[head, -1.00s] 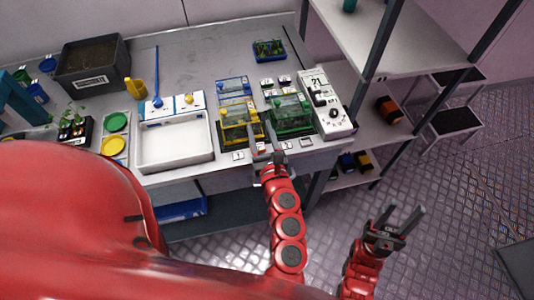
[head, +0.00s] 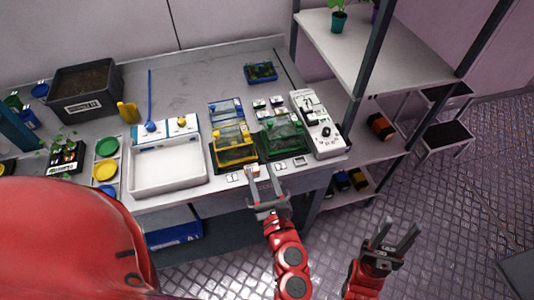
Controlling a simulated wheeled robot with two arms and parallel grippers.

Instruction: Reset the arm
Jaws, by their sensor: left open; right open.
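My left gripper (head: 264,183) is open and empty just off the front edge of the workbench, below the yellow-framed box (head: 235,150) and the green-framed box (head: 284,138). Its red arm reaches up from the bottom of the view. My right gripper (head: 397,233) is open and empty, further right and lower, above the patterned metal floor. Its fingers point up and to the right. Neither gripper touches an object that I can see.
A white tray (head: 168,188) and a white device with a dial (head: 318,128) stand near the bench's front edge. Shelving (head: 378,60) with uprights rises on the right. A black step stool (head: 447,136) stands beyond it.

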